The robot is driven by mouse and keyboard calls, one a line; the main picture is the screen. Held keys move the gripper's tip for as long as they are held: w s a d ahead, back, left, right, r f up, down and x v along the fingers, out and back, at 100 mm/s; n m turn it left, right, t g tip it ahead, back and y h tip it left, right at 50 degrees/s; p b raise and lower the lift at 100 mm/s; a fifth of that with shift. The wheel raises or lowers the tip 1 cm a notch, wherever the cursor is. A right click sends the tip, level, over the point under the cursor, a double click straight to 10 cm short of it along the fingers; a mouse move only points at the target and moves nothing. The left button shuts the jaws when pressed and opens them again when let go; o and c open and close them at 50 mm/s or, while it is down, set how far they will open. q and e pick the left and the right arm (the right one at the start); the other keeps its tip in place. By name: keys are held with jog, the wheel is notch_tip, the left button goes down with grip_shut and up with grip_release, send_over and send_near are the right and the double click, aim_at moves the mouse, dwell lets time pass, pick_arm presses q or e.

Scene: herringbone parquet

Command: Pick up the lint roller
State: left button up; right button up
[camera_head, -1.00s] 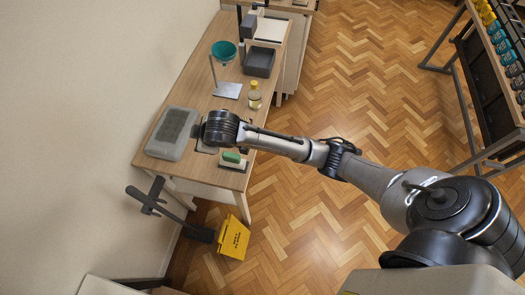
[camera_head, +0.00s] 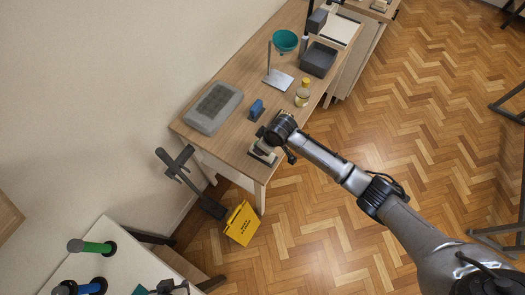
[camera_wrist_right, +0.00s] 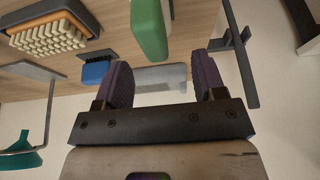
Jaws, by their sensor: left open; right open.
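I cannot clearly identify the lint roller. A green block-like object (camera_wrist_right: 150,28) is close to the open jaws of my right gripper (camera_wrist_right: 164,86) in the wrist view. The jaws have purple pads with nothing between them. A brush with pale bristles (camera_wrist_right: 48,38) lies at the wrist view's upper left.
A grey case (camera_head: 214,108), a teal funnel (camera_head: 285,41) on a stand, a yellow-capped bottle (camera_head: 302,94) and a dark tray (camera_head: 319,60) stand on the table. A yellow sign (camera_head: 242,224) stands on the floor. A white table (camera_head: 60,270) is at the lower left.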

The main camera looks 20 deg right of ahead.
jog(key=shift+d+x, duration=0.2)
jog(key=shift+x, duration=0.9)
jog(key=shift+d+x, duration=0.25)
jog(key=shift+x, duration=1.65)
jog(key=shift+s, duration=0.1)
jog(key=shift+c, duration=0.3)
jog(key=c, duration=1)
jog(key=shift+r, duration=0.6)
notch_tip(320, 180, up, 3)
jog(key=shift+f, duration=0.15)
jog(key=s+d+r, duration=0.2)
jog(key=s, duration=0.1)
jog(key=s+d+r, duration=0.2)
jog(key=s+d, duration=0.1)
jog(key=s+d+r, duration=0.2)
jog(key=s+r, duration=0.1)
jog(key=shift+d, duration=0.3)
